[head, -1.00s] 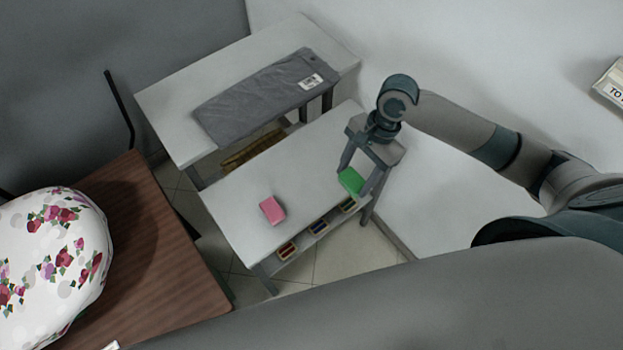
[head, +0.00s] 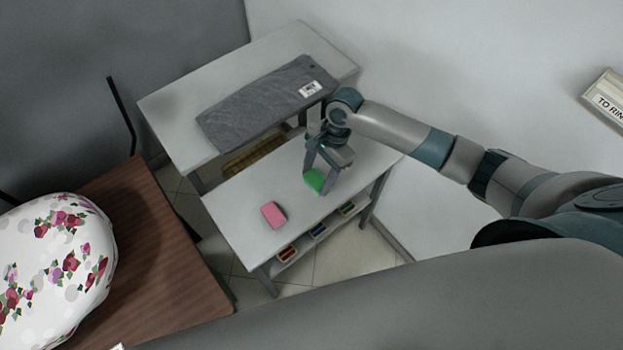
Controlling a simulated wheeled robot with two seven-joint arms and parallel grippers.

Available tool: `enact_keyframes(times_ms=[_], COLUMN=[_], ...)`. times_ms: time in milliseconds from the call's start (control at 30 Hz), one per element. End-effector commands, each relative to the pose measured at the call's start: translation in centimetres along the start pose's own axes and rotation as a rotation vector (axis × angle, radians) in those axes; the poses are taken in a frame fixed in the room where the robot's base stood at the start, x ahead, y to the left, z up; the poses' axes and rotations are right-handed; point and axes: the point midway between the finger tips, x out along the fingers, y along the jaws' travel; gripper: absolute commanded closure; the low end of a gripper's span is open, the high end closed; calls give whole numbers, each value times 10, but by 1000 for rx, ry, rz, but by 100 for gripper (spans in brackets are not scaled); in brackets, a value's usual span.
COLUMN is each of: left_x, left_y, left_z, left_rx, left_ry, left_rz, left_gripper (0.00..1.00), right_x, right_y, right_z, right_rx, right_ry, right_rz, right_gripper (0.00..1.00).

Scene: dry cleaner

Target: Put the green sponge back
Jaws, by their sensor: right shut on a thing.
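The green sponge (head: 314,180) is between the fingers of my right gripper (head: 318,178), which is shut on it. The gripper points down over the right part of the small white table (head: 240,200). I cannot tell whether the sponge touches the tabletop. A pink sponge (head: 273,215) lies on the same table, to the left of and nearer than the green one. My left gripper is not in view.
Under the tabletop, a shelf holds small trays with red (head: 287,254), blue (head: 318,231) and green (head: 347,209) contents. A grey folded garment (head: 262,103) lies on the white table behind. A floral bundle (head: 55,265) rests on the brown table (head: 170,250) at left.

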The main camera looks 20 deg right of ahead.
Motion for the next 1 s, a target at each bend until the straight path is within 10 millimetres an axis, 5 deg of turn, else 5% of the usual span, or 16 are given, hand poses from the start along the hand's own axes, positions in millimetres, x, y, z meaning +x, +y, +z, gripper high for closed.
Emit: enact_keyframes(times_ms=[200,633,1000], left_x=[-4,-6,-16], left_y=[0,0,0], left_z=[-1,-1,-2], left_rx=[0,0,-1], left_ry=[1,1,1], left_rz=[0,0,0], left_gripper=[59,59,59], right_x=[12,17,50], right_y=[-16,-17,-17], right_z=[3,2,-9], right_rx=[1,1,1], right_ry=[1,0,2], right_rz=[0,0,0], right_gripper=[71,71,71])
